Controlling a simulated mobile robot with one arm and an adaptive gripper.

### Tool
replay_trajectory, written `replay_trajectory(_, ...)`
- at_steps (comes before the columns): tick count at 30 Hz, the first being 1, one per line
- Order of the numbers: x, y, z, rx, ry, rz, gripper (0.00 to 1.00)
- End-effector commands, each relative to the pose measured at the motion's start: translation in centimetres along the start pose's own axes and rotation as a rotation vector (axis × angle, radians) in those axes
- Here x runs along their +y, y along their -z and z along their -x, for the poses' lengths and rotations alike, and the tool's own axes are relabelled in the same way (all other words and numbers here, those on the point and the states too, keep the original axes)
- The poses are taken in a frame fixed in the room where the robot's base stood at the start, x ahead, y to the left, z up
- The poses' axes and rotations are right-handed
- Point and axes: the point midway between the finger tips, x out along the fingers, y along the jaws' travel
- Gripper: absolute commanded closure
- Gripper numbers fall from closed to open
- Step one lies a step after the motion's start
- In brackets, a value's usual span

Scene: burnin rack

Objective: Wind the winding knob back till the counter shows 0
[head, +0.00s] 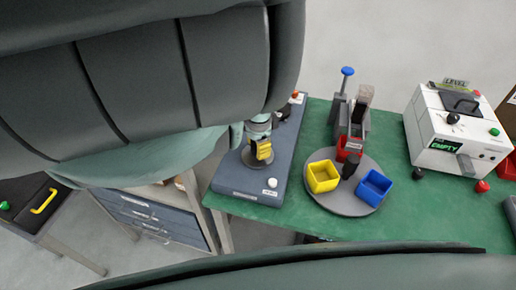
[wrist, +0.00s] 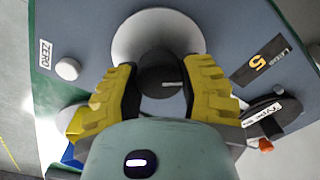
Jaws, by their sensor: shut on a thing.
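The winding knob (wrist: 160,72) is a dark round knob with a pale mark, standing on a light grey disc in the wrist view. The disc also shows under my gripper in the head view, where the knob itself is hidden. My gripper (wrist: 162,84), with yellow fingers, is shut on the knob, one finger on each side; it also shows in the head view (head: 262,150). The counter (wrist: 254,62) is a dark plate with a yellow 5, right of the knob in the wrist view. Its small lettering is hard to read.
A white button (wrist: 67,69) sits beside a ZERO label on the same blue-grey base (head: 233,178). Right of the base, a round tray (head: 340,202) holds yellow, blue and red bins. A white machine (head: 447,135) reads EMPTY.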

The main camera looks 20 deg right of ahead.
Motion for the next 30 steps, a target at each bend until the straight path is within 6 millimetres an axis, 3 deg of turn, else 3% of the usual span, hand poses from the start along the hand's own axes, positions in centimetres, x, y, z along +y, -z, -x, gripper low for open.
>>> replay_trajectory(18, -0.07, 0.08, 0.0, 0.005, 0.003, -0.041, 0.95)
replay_trajectory(19, -0.07, 0.08, 0.0, 0.005, 0.003, -0.041, 0.55)
replay_trajectory(27, -0.04, 0.05, 0.01, 0.003, 0.001, -0.041, 0.27)
replay_trajectory(30, -0.02, 0.03, 0.01, 0.003, 0.001, -0.041, 0.25)
